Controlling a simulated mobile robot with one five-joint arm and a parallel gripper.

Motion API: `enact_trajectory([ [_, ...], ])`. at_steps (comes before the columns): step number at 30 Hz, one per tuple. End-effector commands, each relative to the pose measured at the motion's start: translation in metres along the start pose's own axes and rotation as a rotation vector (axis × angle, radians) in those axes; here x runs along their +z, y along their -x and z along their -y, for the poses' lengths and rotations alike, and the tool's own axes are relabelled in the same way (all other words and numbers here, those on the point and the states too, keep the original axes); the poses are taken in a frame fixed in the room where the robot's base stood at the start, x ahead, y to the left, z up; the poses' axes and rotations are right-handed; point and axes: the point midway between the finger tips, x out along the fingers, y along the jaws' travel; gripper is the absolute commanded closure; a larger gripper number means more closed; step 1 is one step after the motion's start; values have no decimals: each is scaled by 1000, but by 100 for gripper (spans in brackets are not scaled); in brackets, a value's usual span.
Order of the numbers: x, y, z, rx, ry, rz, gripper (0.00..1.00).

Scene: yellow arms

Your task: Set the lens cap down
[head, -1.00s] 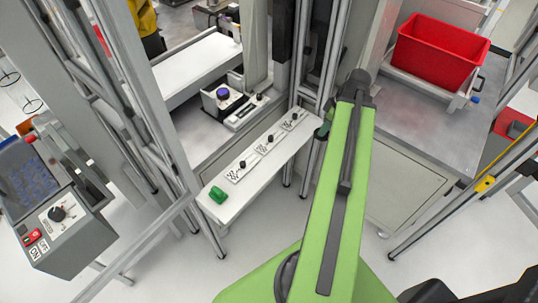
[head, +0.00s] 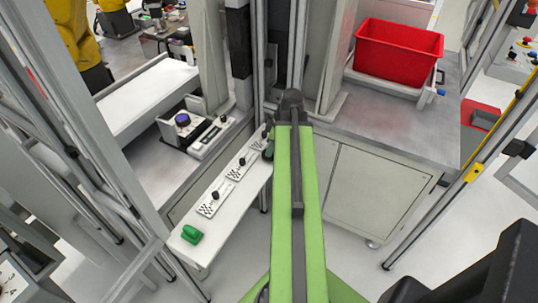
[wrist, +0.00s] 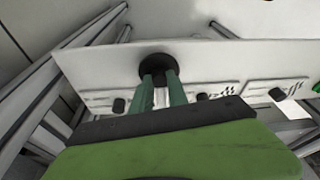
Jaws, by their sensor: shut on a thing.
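The lens cap (wrist: 158,67) is a round black disc in the wrist view. My gripper (wrist: 163,88) has its two green fingers shut on it. The cap shows against a bare part of the white shelf (wrist: 210,62); I cannot tell whether it touches the shelf. In the head view my gripper (head: 268,150) is a small dark green shape beside the far end of the shelf (head: 222,222), partly behind my green arm. The cap cannot be made out there.
Black knobs on white cards (head: 215,198) line the shelf. A green object (head: 191,234) lies at its near end. A device with a blue-purple knob (head: 183,120) stands behind. A red crate (head: 399,52) sits on the metal table (head: 385,125) at right. Metal posts flank the shelf.

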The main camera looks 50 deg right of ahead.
Motion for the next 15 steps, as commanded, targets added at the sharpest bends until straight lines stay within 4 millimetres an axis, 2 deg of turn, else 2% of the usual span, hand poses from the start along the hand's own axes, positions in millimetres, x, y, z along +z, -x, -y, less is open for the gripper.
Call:
enact_trajectory([
  [1, 4, -13, 0, 0, 0, 0, 100],
  [8, 0, -9, 1, -1, 4, 0, 100],
  [12, 2, -13, 1, -1, 3, 0, 100],
  [13, 2, -13, 1, -1, 3, 0, 79],
  [15, 3, -11, 0, -1, 2, 0, 70],
])
